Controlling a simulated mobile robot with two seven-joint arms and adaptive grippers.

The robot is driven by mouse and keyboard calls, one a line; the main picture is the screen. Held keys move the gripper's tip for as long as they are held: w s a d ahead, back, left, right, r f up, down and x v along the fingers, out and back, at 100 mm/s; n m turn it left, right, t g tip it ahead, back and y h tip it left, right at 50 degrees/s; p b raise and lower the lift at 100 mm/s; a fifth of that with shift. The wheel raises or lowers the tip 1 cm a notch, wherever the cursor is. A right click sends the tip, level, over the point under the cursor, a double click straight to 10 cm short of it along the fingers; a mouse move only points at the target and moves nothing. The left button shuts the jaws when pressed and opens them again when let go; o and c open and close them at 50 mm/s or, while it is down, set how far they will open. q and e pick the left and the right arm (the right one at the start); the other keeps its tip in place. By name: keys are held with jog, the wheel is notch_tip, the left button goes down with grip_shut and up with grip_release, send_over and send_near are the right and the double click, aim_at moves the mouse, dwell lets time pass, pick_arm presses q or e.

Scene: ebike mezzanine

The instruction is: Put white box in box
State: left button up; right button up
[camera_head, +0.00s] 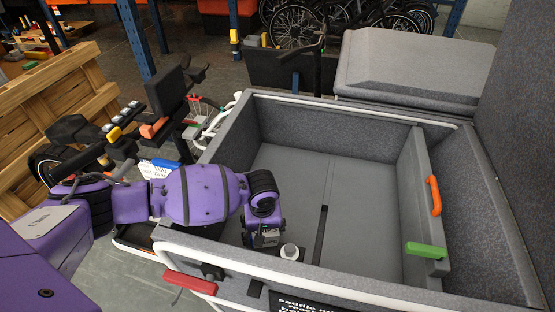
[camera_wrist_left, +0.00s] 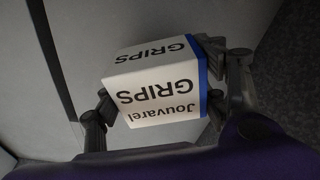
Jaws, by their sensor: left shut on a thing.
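The white box (camera_wrist_left: 160,88), printed "Jouvarel GRIPS" and with a blue edge, sits between the fingers of my left gripper (camera_wrist_left: 162,92) in the left wrist view. The gripper is shut on it. In the head view my left gripper (camera_head: 264,238) reaches over the near left wall of the large grey-lined cargo box (camera_head: 335,125) and points down inside it. The wall hides its fingertips there. I cannot tell whether the white box touches the floor. My right gripper is not in view.
A black strap (camera_head: 320,235) lies on the otherwise clear floor. An orange handle (camera_head: 434,195) and a green grip (camera_head: 426,250) are on the right divider; a red grip (camera_head: 190,283) is in front.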

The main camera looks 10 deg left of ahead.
aim_at(264, 232)
pick_arm(q)
jog(key=shift+w+f, duration=0.1)
jog(key=shift+f, duration=1.75)
jog(key=shift+f, duration=0.1)
jog(key=o, duration=1.4)
jog(key=shift+f, duration=0.1)
jog(key=shift+r, duration=0.5)
jog(key=r, duration=0.3)
jog(key=s+r, duration=0.1)
jog(key=r, duration=0.3)
jog(key=r+p, duration=0.1)
jog(key=r, duration=0.2)
jog(key=shift+s+d+r, duration=0.2)
jog(key=shift+d+r, duration=0.05)
jog(key=shift+r, duration=0.05)
jog(key=shift+s+r, duration=0.1)
jog(key=shift+r, duration=0.25)
